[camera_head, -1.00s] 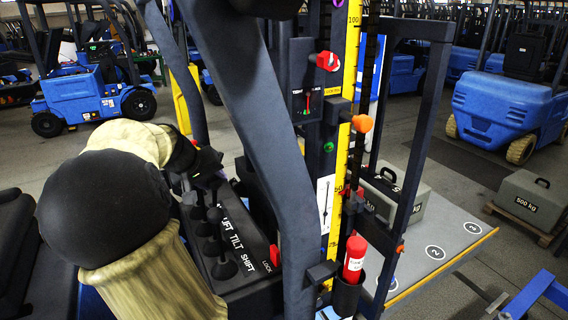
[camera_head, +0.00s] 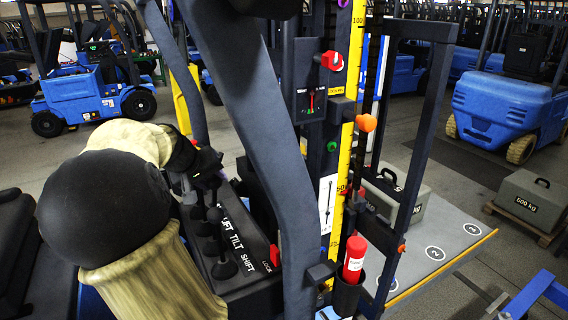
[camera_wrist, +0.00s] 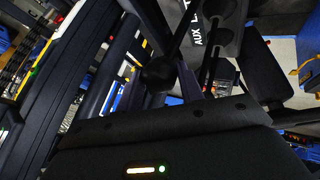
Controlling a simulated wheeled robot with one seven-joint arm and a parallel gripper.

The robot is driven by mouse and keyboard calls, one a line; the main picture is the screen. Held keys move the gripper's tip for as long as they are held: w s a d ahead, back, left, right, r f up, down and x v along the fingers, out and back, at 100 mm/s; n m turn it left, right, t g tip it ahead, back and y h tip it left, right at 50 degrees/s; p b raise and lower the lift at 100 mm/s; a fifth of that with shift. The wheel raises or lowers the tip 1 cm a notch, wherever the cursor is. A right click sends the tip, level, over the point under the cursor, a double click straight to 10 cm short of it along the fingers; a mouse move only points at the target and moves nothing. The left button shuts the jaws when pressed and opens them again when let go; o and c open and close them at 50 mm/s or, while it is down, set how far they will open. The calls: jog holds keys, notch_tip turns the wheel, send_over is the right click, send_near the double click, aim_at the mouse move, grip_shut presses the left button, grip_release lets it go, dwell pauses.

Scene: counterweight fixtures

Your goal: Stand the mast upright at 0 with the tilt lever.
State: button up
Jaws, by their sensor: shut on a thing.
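My gripper (camera_head: 206,172) is at the far end of the lever console (camera_head: 250,262), at the left of the mast. It is shut on a dark lever knob, which shows between the fingers in the wrist view (camera_wrist: 160,72). My fingers hide much of this lever, and I cannot tell which label belongs to it. Other black levers (camera_head: 222,268) stand nearer, beside the words TILT and SHIFT. The mast (camera_head: 430,130) leans to the right at its top in the head view. The small tilt gauge (camera_head: 311,103) shows red and green marks; its exact reading is too small to tell.
A dark post (camera_head: 245,110) stands between my arm and the mast. A red fire extinguisher (camera_head: 354,260) is by the mast's foot. A grey weight (camera_head: 412,208) sits on the numbered platform (camera_head: 465,226). A 500 kg weight (camera_head: 530,201) lies on a pallet at right.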

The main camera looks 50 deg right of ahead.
jog(key=shift+w+a+r, duration=0.1)
jog(key=shift+w+a, duration=0.2)
jog(key=shift+a, duration=0.3)
jog(key=shift+w+a, duration=0.25)
jog(key=shift+a, duration=0.35)
jog(key=o, duration=0.8)
jog(key=p+v, duration=0.5)
jog(key=v, duration=0.5)
jog(key=shift+p, duration=0.4)
